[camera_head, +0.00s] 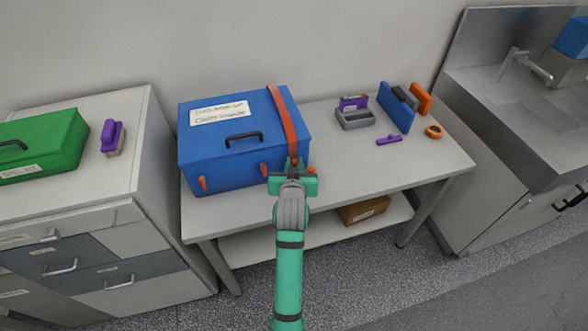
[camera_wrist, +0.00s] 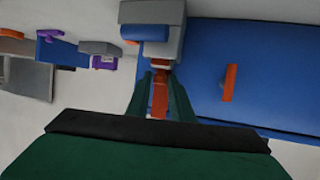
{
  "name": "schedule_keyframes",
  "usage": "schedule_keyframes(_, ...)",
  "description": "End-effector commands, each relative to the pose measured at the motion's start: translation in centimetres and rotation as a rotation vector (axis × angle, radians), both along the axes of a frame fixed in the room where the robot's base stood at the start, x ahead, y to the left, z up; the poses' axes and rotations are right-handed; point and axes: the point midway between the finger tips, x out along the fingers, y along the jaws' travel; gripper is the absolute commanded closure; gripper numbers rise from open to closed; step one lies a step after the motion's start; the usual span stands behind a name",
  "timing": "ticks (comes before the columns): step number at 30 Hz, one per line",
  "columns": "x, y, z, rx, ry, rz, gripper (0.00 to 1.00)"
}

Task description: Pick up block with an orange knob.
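My gripper (camera_head: 293,168) is green and sits at the front right corner of a blue box (camera_head: 215,155). In the wrist view my gripper's two fingers (camera_wrist: 160,88) stand close on either side of a narrow orange piece (camera_wrist: 159,98). This piece seems to meet a grey block (camera_wrist: 165,50) just beyond the fingertips. A short cylinder (camera_wrist: 145,33), part blue and part orange, lies against that block. Whether the fingers touch the orange piece is unclear. In the head view my gripper hides most of this spot.
The box has a black handle (camera_head: 243,139), orange latches (camera_head: 264,169) and an orange strap (camera_head: 283,118). To its right on the table stand a grey holder (camera_head: 356,121), a purple bar (camera_head: 389,141), a blue panel (camera_head: 394,108) and an orange ring (camera_head: 433,131). The table's front right is clear.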

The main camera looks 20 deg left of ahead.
Motion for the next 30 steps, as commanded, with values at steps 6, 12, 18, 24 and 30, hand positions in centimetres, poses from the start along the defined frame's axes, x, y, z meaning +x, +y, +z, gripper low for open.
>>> schedule_keyframes(6,0.0,0.0,0.0,0.000,0.000,0.000,0.99)
schedule_keyframes(12,0.0,0.0,0.0,0.000,0.000,0.000,1.00)
schedule_keyframes(18,0.0,0.0,0.2,0.000,-0.001,0.000,1.00)
schedule_keyframes(24,0.0,-0.1,1.5,0.001,-0.003,-0.001,1.00)
schedule_keyframes(30,0.0,-0.2,3.3,0.000,-0.002,-0.003,1.00)
